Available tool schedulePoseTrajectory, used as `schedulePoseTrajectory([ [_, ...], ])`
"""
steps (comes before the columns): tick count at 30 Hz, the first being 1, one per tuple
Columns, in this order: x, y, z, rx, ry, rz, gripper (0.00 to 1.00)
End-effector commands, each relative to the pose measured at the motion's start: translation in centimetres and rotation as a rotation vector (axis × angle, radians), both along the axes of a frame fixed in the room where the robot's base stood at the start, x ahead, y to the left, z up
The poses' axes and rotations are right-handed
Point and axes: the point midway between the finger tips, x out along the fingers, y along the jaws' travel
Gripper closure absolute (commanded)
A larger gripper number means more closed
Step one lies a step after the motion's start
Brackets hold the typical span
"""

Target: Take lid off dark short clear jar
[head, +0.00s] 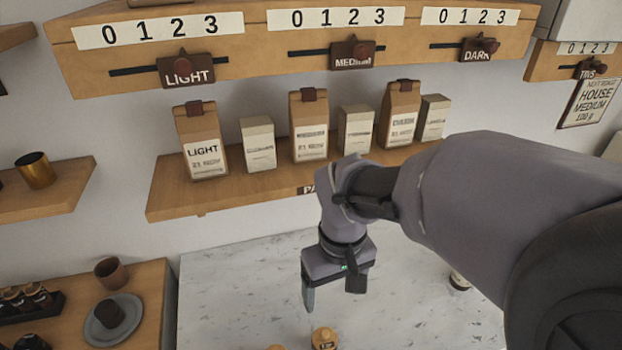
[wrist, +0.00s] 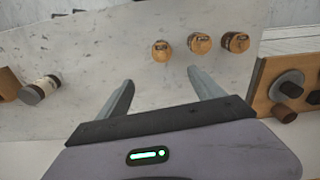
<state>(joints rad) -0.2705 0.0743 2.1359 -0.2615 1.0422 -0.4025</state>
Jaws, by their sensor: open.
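My gripper (head: 333,294) is open and empty above the marble counter, pointing down, and its two fingers show in the wrist view (wrist: 160,80). Three small jars with round wooden lids stand in a row beyond the fingers in the wrist view: a left one (wrist: 161,50), a middle one (wrist: 200,44) and a right one (wrist: 236,41). The middle and right ones show dark sides below their lids. One lidded jar (head: 324,338) shows at the bottom edge of the head view. I cannot tell which jar is the dark short clear one. My gripper touches none of them.
A labelled cylindrical container (wrist: 41,89) sits apart on the counter. A wooden side counter (head: 145,285) holds a plate (head: 92,330) and a brown cup (head: 111,273). A shelf (head: 225,197) with coffee bags is behind my gripper. The marble counter (head: 235,290) is clear at left.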

Motion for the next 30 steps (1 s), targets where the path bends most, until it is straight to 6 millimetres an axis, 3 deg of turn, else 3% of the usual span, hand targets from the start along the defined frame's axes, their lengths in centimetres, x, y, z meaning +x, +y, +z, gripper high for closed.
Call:
schedulePoseTrajectory([
  [4,0.7,0.7,-1.4,-0.027,0.037,0.07,0.23],
  [12,0.6,0.7,-9.8,-0.027,0.039,0.07,0.23],
  [15,0.6,0.7,-11.8,-0.026,0.038,0.069,0.23],
  [20,0.6,0.8,-13.6,-0.026,0.036,0.068,0.23],
  [25,0.5,1.0,-17.1,-0.025,0.038,0.067,0.23],
  [30,0.5,1.0,-18.2,-0.026,0.035,0.067,0.23],
])
